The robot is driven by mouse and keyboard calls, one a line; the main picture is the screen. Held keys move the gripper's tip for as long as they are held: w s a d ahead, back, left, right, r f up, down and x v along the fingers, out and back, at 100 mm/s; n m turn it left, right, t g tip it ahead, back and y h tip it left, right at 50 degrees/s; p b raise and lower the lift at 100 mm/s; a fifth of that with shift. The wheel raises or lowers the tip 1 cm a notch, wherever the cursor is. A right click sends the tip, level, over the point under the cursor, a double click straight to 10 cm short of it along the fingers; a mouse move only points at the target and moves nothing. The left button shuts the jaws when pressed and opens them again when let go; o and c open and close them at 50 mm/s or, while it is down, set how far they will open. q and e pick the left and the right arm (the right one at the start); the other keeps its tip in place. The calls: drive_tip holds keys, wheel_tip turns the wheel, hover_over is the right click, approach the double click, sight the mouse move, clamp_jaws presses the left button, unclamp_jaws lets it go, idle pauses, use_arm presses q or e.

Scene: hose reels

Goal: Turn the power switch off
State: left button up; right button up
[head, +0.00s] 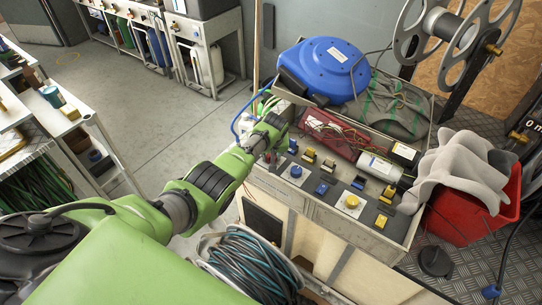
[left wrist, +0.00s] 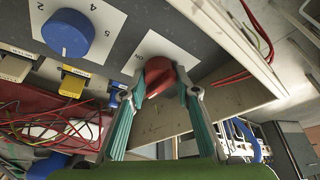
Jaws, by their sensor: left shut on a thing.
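The power switch is a red rotary knob (left wrist: 159,72) on a white plate (left wrist: 146,50) marked "ON" in the left wrist view. My left gripper (left wrist: 158,85) is shut on this knob, one teal finger on each side. My right gripper is in neither view.
A blue dial (left wrist: 68,33) with numbers sits beside the switch, and it also shows in the head view (head: 296,171). Small blue and yellow switches and a yellow knob (head: 352,201) lie along the panel. A blue hose reel (head: 335,68) stands behind.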

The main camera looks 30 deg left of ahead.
use_arm(q)
drive_tip(key=shift+o, duration=0.2)
drive_tip(key=shift+w+r+n, duration=0.1)
drive_tip(key=shift+w+n, duration=0.05)
drive_tip(key=shift+n, duration=0.45)
drive_tip(key=o, duration=1.1)
drive_tip(key=shift+d, duration=0.1)
drive_tip(key=shift+c, duration=0.2)
drive_tip(key=shift+r, duration=0.1)
drive_tip(key=v, duration=1.1)
drive_tip(key=shift+d+r, duration=0.3)
